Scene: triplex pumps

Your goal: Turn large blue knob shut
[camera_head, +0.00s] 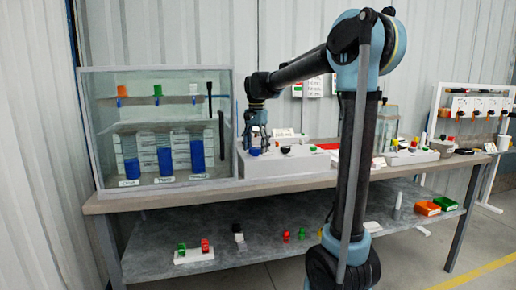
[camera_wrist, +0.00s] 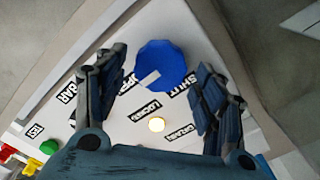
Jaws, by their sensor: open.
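The large blue knob (camera_wrist: 160,66) shows in the wrist view as a round, faceted knob with a pale pointer mark at its lower edge. It sits on a white panel (camera_wrist: 128,128) with black labels around it. My gripper (camera_wrist: 162,80) is open, with one finger on each side of the knob and a visible gap at each side. In the head view my gripper (camera_head: 255,142) points down over the left end of the white panel box (camera_head: 290,166). The blue knob shows there as a small dark blue spot (camera_head: 255,152) under the fingers.
A lit round lamp (camera_wrist: 157,125) sits below the knob. Green, yellow and red knobs (camera_wrist: 30,160) are at the wrist view's lower left. A glass case (camera_head: 160,130) stands close left of my gripper. The panel box rests on a long bench (camera_head: 125,203).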

